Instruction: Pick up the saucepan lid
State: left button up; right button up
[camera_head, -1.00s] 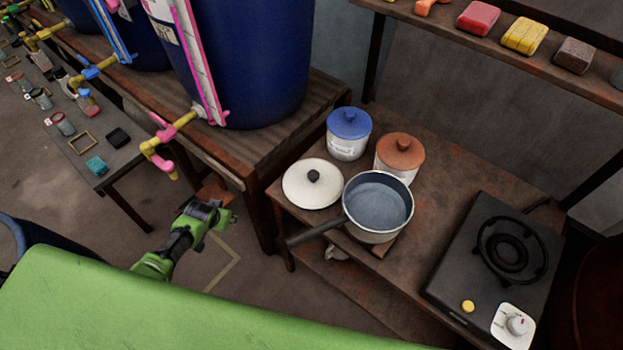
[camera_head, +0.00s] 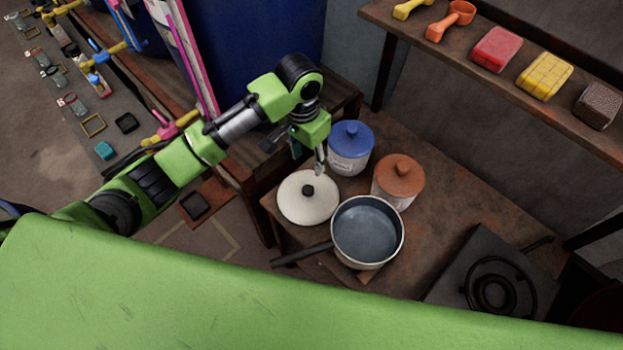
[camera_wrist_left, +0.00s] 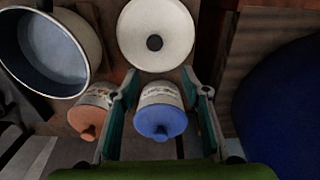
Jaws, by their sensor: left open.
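The saucepan lid (camera_head: 309,206) is a white disc with a black knob, lying flat on the brown table beside the saucepan. It also shows at the top of the left wrist view (camera_wrist_left: 155,22). The saucepan (camera_head: 367,232) is white-rimmed and holds grey-blue liquid, with its dark handle pointing left. My left gripper (camera_head: 308,165) hangs at the far edge of the lid, by the blue-lidded jar. In the left wrist view its two fingers (camera_wrist_left: 162,88) are apart and empty, with the lid beyond their tips. My right gripper is not in view.
A blue-lidded jar (camera_head: 350,149) and an orange-lidded jar (camera_head: 398,182) stand close behind the lid and saucepan. A black burner (camera_head: 492,285) sits at the right. A shelf with sponges (camera_head: 545,76) runs above. A large blue vat (camera_head: 270,50) stands behind my left arm.

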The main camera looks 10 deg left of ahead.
pick_arm(q)
send_over(308, 190)
notch_tip(308, 190, down, 7)
jog(key=shift+r, duration=0.15)
jog(key=shift+w+f+p, duration=0.1)
jog(key=shift+f+p, duration=0.25)
jog(key=shift+f, duration=0.15)
notch_tip(308, 190, down, 5)
jog(key=shift+r+p, duration=0.1)
jog(key=shift+p, duration=0.35)
jog(key=shift+c, duration=0.9)
grip_shut()
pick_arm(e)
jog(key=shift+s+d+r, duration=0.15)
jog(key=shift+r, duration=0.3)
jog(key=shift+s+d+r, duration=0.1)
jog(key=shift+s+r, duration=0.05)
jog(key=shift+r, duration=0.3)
